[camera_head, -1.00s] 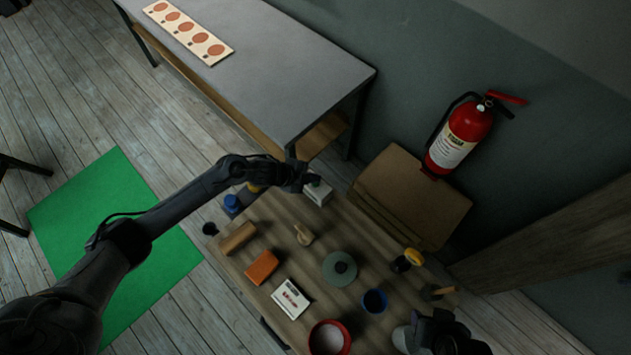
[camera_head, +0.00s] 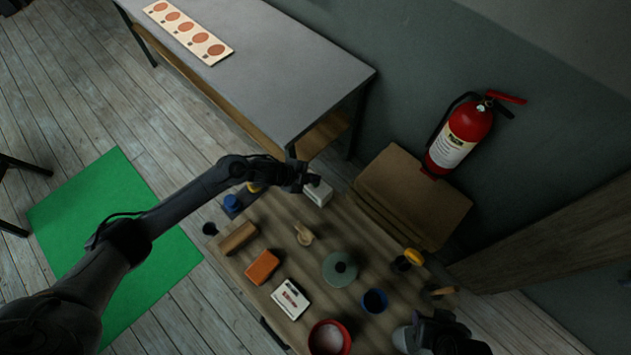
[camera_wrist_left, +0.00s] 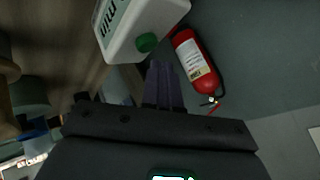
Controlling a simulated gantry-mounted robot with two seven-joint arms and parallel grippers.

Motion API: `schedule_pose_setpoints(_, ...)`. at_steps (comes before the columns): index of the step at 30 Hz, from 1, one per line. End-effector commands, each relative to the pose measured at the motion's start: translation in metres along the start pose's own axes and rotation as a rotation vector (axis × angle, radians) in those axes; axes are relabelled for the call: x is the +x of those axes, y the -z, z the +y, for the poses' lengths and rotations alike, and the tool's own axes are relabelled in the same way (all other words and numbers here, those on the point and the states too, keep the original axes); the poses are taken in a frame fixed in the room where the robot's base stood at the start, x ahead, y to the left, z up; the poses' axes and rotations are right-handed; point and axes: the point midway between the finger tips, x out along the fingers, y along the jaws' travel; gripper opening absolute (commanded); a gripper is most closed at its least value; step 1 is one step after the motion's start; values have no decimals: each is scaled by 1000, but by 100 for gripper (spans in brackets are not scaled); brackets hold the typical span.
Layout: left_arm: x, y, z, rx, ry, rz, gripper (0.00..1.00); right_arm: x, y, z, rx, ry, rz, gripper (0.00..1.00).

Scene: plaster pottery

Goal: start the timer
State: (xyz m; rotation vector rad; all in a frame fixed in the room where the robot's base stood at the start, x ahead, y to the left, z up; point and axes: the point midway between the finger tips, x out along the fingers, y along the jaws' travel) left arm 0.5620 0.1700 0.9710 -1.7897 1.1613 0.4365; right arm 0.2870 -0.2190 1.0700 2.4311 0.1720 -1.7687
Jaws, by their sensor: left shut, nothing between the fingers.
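The timer (camera_head: 320,195) is a small white box at the far end of the wooden table. In the left wrist view the white timer (camera_wrist_left: 135,28) shows large at the top, with dark markings on its face and a green button (camera_wrist_left: 147,42) at its near corner. My left gripper (camera_head: 313,181) is shut and empty, right beside the timer. In the left wrist view its fingers (camera_wrist_left: 162,72) lie just below the green button, apart from it in the picture; I cannot tell whether they touch. My right gripper (camera_head: 447,332) is a dark shape at the lower right, its fingers unclear.
The wooden table (camera_head: 225,270) holds an orange block (camera_head: 262,267), a white card (camera_head: 290,299), a green-grey round lid (camera_head: 340,268), a blue cup (camera_head: 374,301) and a red bowl (camera_head: 329,338). A fire extinguisher (camera_head: 460,137) hangs behind. A grey bench (camera_head: 290,75) stands beyond.

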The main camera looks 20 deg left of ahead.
Motion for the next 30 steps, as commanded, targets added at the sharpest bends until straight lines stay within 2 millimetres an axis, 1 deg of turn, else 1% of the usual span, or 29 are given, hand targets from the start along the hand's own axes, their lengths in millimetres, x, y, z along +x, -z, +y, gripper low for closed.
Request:
schedule_pose_setpoints(8,1,-1,1,0,0,0,0,1,0,-2,6,5,1,43)
schedule_pose_setpoints(16,6,-4,4,0,0,0,0,5,-1,-2,8,7,1,43)
schedule_pose_setpoints(30,6,-4,5,0,0,0,0,6,-2,-1,3,3,0,43)
